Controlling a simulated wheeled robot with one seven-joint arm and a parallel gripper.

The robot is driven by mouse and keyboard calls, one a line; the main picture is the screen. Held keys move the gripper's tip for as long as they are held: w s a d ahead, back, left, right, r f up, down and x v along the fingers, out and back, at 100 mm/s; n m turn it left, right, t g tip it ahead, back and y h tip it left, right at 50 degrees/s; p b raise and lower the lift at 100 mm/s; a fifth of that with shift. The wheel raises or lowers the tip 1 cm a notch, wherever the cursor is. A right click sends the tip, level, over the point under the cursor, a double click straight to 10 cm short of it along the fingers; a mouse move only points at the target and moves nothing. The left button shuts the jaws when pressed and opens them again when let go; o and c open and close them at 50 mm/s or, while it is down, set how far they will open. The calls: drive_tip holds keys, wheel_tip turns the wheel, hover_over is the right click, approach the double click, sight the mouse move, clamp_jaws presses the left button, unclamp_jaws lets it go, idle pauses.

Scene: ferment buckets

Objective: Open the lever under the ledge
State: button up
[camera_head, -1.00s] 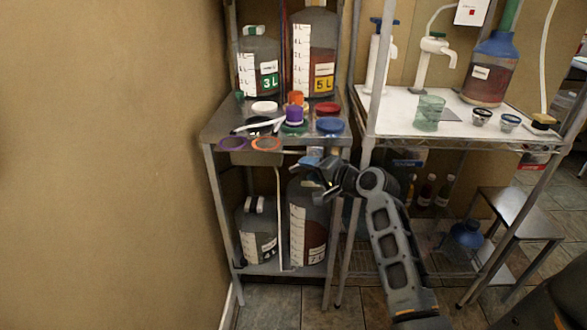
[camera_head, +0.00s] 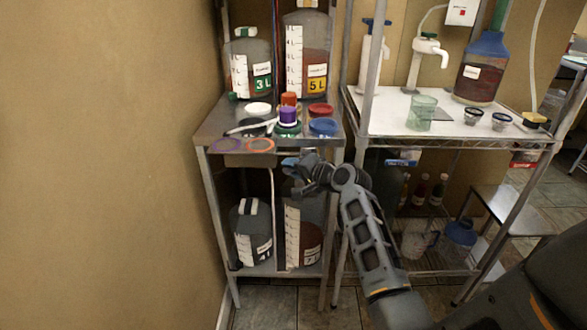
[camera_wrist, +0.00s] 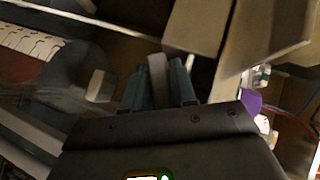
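My gripper (camera_head: 292,162) is just under the front of the metal ledge (camera_head: 216,128), in front of the lower shelf's right bucket. In the wrist view, its two teal fingers (camera_wrist: 158,84) stand close together, on either side of a narrow pale grey bar (camera_wrist: 157,72). The bar fills the gap between them; I cannot tell whether they grip it or whether it is the lever. In the head view the gripper hides this spot, and no lever can be made out there.
A right bucket (camera_head: 302,240) and a left bucket (camera_head: 250,228) stand below. A wire shelf (camera_head: 440,140) with a green beaker (camera_head: 421,112) is to the right.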

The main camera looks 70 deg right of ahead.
clamp_jaws()
